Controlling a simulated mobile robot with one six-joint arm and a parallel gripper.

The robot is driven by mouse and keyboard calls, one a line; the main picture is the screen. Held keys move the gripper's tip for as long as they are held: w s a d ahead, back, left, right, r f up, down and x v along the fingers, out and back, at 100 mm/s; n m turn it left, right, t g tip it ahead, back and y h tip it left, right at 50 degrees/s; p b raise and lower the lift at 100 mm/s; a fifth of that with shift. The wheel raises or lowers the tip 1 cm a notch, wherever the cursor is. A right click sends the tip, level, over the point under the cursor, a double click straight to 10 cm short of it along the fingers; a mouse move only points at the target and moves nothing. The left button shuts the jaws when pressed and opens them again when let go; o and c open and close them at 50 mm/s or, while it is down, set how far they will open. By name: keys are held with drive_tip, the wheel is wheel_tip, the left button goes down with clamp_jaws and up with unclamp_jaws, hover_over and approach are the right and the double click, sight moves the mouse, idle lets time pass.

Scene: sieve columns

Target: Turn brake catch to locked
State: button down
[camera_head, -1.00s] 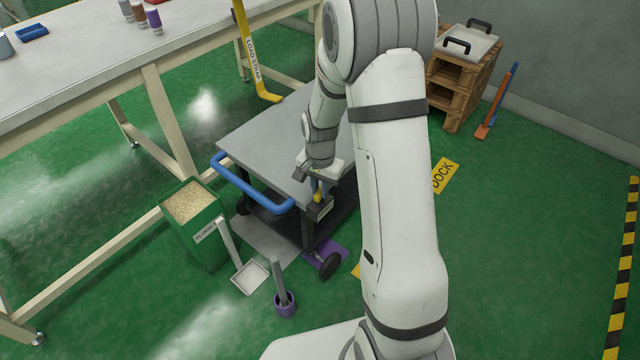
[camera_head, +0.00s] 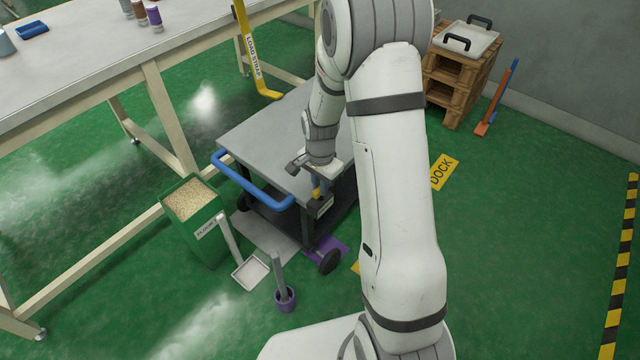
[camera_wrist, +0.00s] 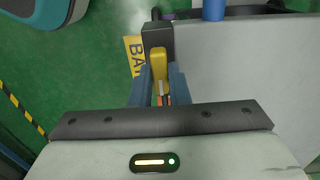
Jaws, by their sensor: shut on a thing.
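The brake catch (camera_wrist: 159,65) is a yellow lever on a black housing (camera_wrist: 157,35) at the corner of the grey-topped cart (camera_head: 265,135). In the wrist view the lever lies in line with the fingers. It also shows small and partly hidden in the head view (camera_head: 316,191). My gripper (camera_wrist: 160,75) is shut on the yellow lever, with one blue-grey finger on each side. In the head view my gripper (camera_head: 319,184) reaches down at the cart's near corner. A pale label on the housing is too small to read.
The cart's blue handle (camera_head: 250,185) is left of the catch. A long bench (camera_head: 90,75) is at left. Green floor is open at right.

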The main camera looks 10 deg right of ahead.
drive_tip(key=c, duration=1.4)
unclamp_jaws()
wheel_tip(320, 180, up, 8)
drive_tip(key=shift+f+p, duration=0.1)
drive_tip(key=shift+p, duration=1.1)
drive_tip(key=s+r+n+t+p, duration=0.1)
drive_tip(key=s+r+n+p, duration=0.2)
drive_tip(key=s+r+p, duration=0.4)
drive_tip(key=s+r+n+p, duration=0.4)
drive_tip(key=s+r+p, duration=0.3)
drive_tip(key=r, duration=1.2)
drive_tip(key=s+r+n+t+p, duration=0.1)
drive_tip(key=s+r+n+p, duration=0.3)
drive_tip(key=r, duration=0.9)
drive_tip(key=shift+s+a+t+p, duration=0.1)
drive_tip(key=shift+s+t+p, duration=0.2)
drive_tip(key=shift+s+p, duration=1.45)
